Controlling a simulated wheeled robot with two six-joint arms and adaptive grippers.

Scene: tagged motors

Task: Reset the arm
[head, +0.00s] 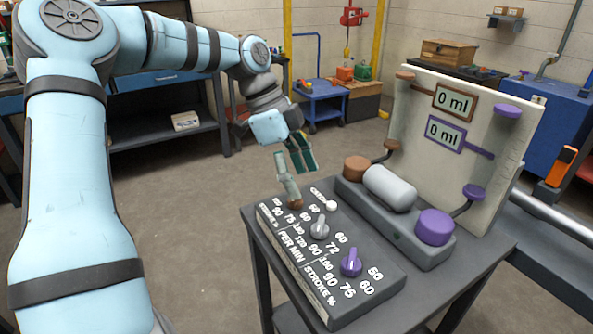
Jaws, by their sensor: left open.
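My left arm comes in from the left, and its gripper (297,172) hangs over the back left of a grey control panel (375,300) on a small table (487,255). The gripper is open, with its fingers spread. The lower fingertip is close to a brown knob (296,204) and partly hides it; I cannot tell whether they touch. A grey knob (320,228) and a purple knob (351,263) stand on the panel. A small white button (331,206) sits near them. My right gripper is not in view.
Behind the panel stands a grey pump unit (410,245) with brown and purple caps and a white cylinder (390,188). Its upright board (460,120) carries two displays reading 0 ml. Open floor lies left of the table.

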